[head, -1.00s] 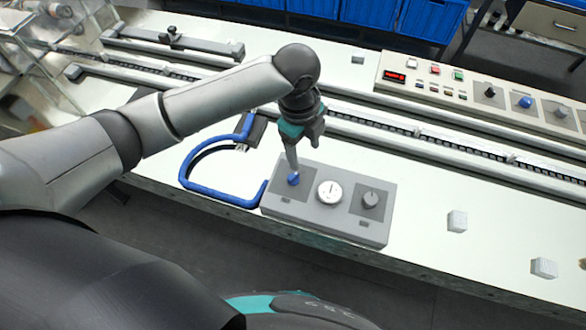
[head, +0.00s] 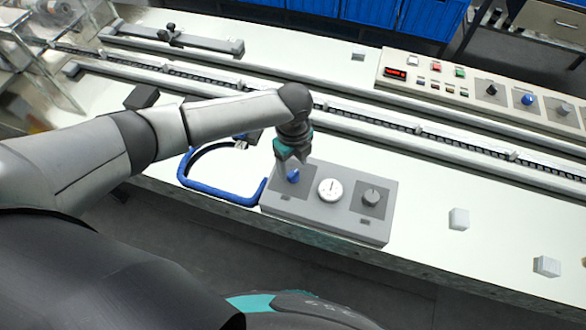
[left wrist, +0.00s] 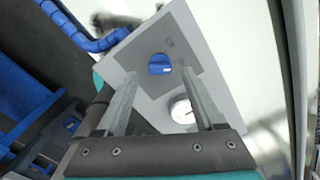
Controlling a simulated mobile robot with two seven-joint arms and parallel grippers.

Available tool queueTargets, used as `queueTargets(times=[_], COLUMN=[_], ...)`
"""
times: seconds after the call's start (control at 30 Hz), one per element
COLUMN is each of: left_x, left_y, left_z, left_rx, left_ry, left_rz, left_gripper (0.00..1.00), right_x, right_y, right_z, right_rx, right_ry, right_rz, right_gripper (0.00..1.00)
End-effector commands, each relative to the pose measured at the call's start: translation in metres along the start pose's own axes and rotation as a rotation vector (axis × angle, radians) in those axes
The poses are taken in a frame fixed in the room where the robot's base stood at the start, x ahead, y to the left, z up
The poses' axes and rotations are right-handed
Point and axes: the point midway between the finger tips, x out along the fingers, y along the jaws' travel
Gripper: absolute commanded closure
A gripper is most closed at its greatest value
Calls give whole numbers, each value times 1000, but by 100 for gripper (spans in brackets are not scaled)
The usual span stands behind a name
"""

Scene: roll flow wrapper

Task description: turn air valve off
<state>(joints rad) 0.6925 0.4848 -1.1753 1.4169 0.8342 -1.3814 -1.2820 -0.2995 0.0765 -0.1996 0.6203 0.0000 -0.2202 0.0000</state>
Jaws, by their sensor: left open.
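The grey valve box (head: 323,217) sits at the front edge of the white bench. It carries a blue knob (head: 293,175) on its left, a round white gauge (head: 330,190) in the middle and a grey knob (head: 371,197) on its right. My left gripper (head: 292,165) is directly over the blue knob, pointing down. In the left wrist view the blue knob (left wrist: 160,65) lies beyond and between the two spread fingers (left wrist: 160,85), with space on both sides. The gauge (left wrist: 182,110) is near the right finger. My right gripper does not show.
A blue hose (head: 215,193) curves from the box's left side. A control panel (head: 470,85) with buttons and knobs stands at the back right. Small white blocks (head: 459,219) lie right of the box. Conveyor rails (head: 430,130) run behind.

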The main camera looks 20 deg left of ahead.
Motion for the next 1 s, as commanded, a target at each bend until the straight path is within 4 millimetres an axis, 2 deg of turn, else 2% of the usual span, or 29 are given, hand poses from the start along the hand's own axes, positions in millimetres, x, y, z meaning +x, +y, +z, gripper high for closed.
queueTargets(times=[0.03,0.2,0.57,1.0], left_x=[9,23,26,26], left_y=[1,0,0,0], left_z=[0,0,0,0], left_rx=[0,0,0,0], left_ry=[0,0,0,0], left_rz=[2,0,0,0], left_gripper=[30,30,30,78], right_x=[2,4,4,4], right_y=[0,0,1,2], right_z=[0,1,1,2], right_rx=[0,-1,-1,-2], right_ry=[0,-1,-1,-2], right_rz=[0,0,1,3], right_gripper=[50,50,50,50])
